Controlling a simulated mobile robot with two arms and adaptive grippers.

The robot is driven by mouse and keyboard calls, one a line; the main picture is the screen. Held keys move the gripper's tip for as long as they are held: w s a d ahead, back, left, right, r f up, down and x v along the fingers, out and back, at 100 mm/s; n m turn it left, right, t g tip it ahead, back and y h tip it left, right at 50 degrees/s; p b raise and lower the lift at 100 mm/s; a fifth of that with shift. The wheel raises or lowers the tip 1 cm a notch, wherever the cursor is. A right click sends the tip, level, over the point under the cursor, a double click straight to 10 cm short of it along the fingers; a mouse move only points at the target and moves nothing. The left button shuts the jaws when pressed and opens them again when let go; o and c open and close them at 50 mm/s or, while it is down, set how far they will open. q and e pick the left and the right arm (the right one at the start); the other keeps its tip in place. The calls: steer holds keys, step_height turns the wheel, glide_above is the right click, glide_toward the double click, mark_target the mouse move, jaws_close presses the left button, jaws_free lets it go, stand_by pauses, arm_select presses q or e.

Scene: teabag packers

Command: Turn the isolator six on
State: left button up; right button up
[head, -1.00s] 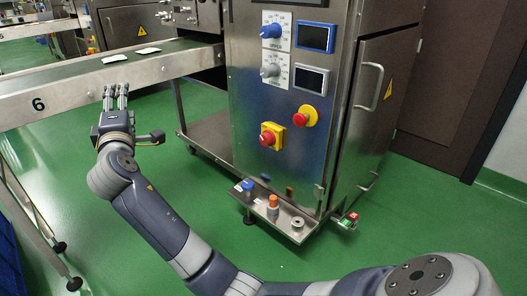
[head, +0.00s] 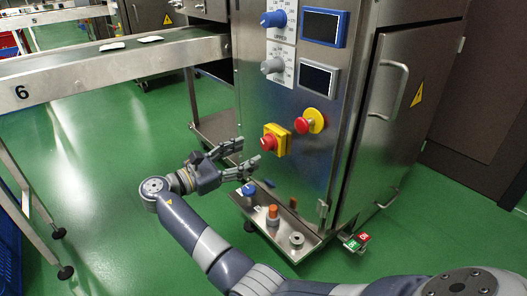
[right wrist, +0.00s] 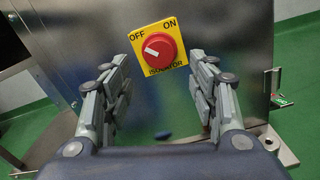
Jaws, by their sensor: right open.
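The isolator is a red rotary knob (head: 268,143) on a yellow plate (head: 283,136), low on the steel machine's front. In the right wrist view the plate reads OFF at upper left, ON at upper right and ISOLATOR below. The knob (right wrist: 162,47) has a white mark that points up-left, towards OFF. My right gripper (head: 247,154) is open and empty, just left of and a little below the knob in the head view. In the right wrist view its fingers (right wrist: 159,62) stand either side of the knob, apart from it. My left gripper is not in view.
A conveyor marked 6 (head: 90,78) runs in from the left. Above the isolator are a red button on a yellow round (head: 303,125), dials and two screens. A steel tray (head: 309,248) with small items juts out below. Green floor lies open at left.

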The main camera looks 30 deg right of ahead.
mark_target(264, 146)
steer(key=d+b, duration=0.1)
steer(key=d, duration=0.2)
steer(key=d+b, duration=0.1)
steer(key=d, duration=0.1)
steer(key=shift+w+d+f+b, duration=0.15)
steer(key=shift+w+d+b, duration=0.1)
steer(key=shift+b, duration=0.1)
steer(key=shift+d, duration=0.55)
steer(key=c, duration=1.1)
